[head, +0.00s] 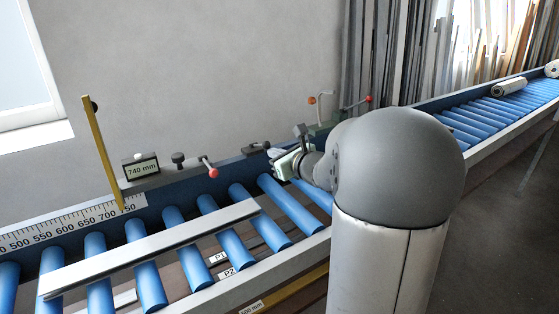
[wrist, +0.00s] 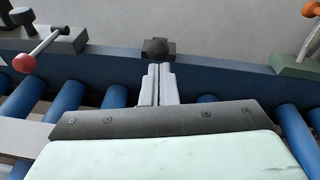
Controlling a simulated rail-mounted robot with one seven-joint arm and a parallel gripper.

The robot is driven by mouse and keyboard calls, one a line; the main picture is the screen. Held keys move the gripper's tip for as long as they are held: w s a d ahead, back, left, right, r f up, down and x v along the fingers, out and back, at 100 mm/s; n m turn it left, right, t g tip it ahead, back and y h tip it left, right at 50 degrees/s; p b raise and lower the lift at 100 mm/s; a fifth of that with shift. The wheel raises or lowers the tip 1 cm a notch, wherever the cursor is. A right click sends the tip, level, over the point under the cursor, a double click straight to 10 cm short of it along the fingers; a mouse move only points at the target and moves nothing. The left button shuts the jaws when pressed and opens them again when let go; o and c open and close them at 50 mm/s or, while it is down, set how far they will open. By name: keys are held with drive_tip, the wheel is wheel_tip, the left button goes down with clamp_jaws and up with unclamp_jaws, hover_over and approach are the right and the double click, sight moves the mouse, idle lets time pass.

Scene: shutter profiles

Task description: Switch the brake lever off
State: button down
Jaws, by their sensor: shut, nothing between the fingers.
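A lever with a red ball end (head: 210,171) sticks out from the grey gauge carriage (head: 160,178) on the back rail; it shows at the left of the wrist view (wrist: 24,63). A second red-ended lever (head: 368,98) stands on the green block at the back right. I cannot tell which is the brake lever. My gripper (head: 273,153) is over the rail, right of the carriage lever and apart from it.
The carriage has a display (head: 141,168) reading 740 mm and a black knob (head: 178,158). A pale profile (head: 150,248) lies across the blue rollers. A green block (wrist: 298,62) with an orange-tipped lever (wrist: 311,9) stands at right. The grey wall is behind.

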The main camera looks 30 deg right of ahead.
drive_tip(key=shift+w+a+r, duration=0.1)
drive_tip(key=shift+w+r, duration=0.55)
drive_tip(key=shift+r, duration=0.45)
drive_tip(key=shift+w+r, duration=0.65)
drive_tip(key=shift+r, duration=0.45)
drive_tip(key=shift+w+a+r, duration=0.1)
drive_tip(key=shift+w+r, duration=0.55)
drive_tip(key=shift+r, duration=0.45)
drive_tip(key=shift+w+r, duration=0.15)
drive_tip(key=shift+r, duration=0.3)
drive_tip(key=shift+w+a+r, duration=0.1)
drive_tip(key=shift+a, duration=0.05)
drive_tip(key=shift+w+r, duration=0.1)
drive_tip(key=s+d+r+p, duration=0.1)
drive_tip(key=s+r+p, duration=0.3)
drive_tip(key=r+p, duration=0.2)
wheel_tip(320, 180, up, 2)
drive_tip(key=shift+s+d+r, duration=0.1)
drive_tip(key=shift+s+d, duration=0.1)
drive_tip(key=shift+s, duration=0.2)
